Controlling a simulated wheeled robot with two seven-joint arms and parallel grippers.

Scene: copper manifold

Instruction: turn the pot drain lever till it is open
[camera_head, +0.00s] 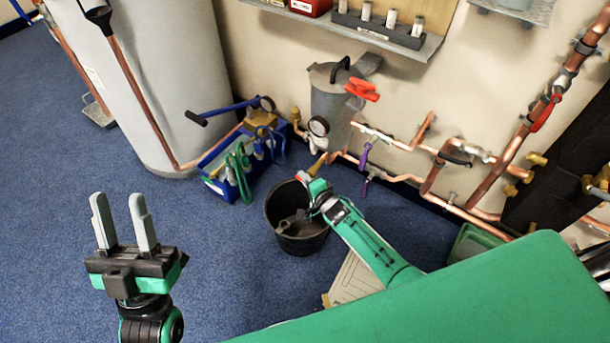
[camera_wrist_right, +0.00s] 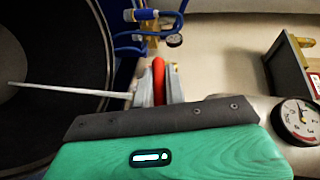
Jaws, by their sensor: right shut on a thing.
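The pot (camera_head: 328,112) is a grey cylinder with a lid, standing against the wall. Its drain lever is red; a little of it shows low in front of the pot in the head view (camera_head: 303,176). In the right wrist view the red lever (camera_wrist_right: 158,78) stands between the fingers of my right gripper (camera_wrist_right: 157,88), which is shut on it. In the head view my right gripper (camera_head: 308,184) is over the bucket's right rim, and my arm hides part of it. My left gripper (camera_head: 117,198) is open and empty over the blue floor, far left of the pot.
A black bucket (camera_head: 274,208) stands below the drain. A blue tool tote (camera_head: 218,158) is to its left. A gauge (camera_head: 318,126), copper pipes (camera_head: 405,178) and a purple-handled valve (camera_head: 364,156) are close by. A red handle (camera_head: 362,89) is beside the pot. The left floor is clear.

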